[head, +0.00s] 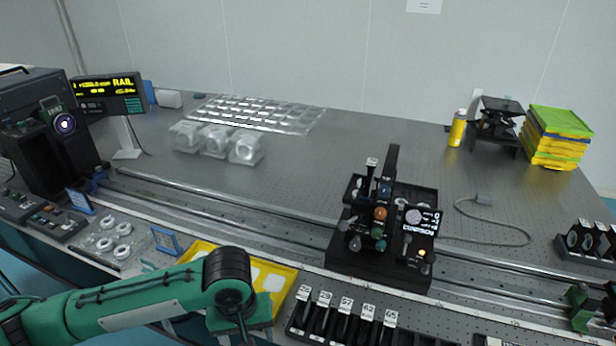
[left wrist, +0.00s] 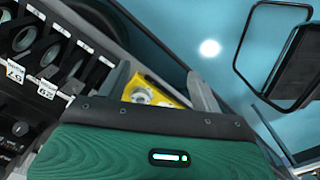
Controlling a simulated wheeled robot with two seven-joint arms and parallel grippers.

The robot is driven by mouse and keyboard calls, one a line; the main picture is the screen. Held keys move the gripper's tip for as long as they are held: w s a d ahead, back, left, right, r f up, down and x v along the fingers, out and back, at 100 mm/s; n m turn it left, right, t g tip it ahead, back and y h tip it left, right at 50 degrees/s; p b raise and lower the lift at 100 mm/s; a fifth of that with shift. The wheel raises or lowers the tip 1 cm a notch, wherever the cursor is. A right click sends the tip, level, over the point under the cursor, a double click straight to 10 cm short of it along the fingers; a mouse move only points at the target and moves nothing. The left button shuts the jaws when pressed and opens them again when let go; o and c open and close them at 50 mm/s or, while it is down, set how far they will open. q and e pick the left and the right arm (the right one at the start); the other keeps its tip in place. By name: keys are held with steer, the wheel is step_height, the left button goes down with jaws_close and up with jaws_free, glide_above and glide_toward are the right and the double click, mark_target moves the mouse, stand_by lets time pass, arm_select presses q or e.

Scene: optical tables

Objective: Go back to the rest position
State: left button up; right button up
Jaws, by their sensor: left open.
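My left arm comes in from the left in the head view, green with a black wrist joint, over the table's front edge. My left gripper (left wrist: 160,78) shows two grey fingers spread apart in the left wrist view, with nothing between them. In the head view the fingers are not clearly visible below the wrist. Beyond them lies part of the yellow tray (left wrist: 145,92) with pale items in it; the tray also shows behind my wrist in the head view (head: 285,272). I cannot make out my right gripper.
A black numbered rack (head: 345,325) stands right of my left wrist; it also shows in the left wrist view (left wrist: 62,55). A black optical assembly (head: 380,265) sits on the rail. A display (head: 108,95) stands at left. Yellow and green bins (head: 556,137) stand back right.

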arm_select(q)
steer(key=s+d+f+m+t+h, duration=0.25)
steer(key=s+d+m+h, duration=0.2)
steer(key=d, duration=0.25)
steer(key=s+a+f+y, duration=0.2)
steer(key=s+a+f, duration=0.25)
steer(key=a, duration=0.45)
steer(key=s+a+f+y, duration=0.3)
steer(key=s+a, duration=0.2)
steer(key=a, duration=0.4)
step_height(320, 180, down, 33)
steer(key=s, duration=0.2)
steer(key=s+a+f+g, duration=0.1)
steer(key=s+f, duration=0.8)
steer(key=s+a+f, duration=0.2)
steer(key=s+f, duration=0.7)
steer(key=shift+a+g, duration=0.25)
steer(key=shift+g, duration=0.1)
steer(key=shift+f, duration=0.1)
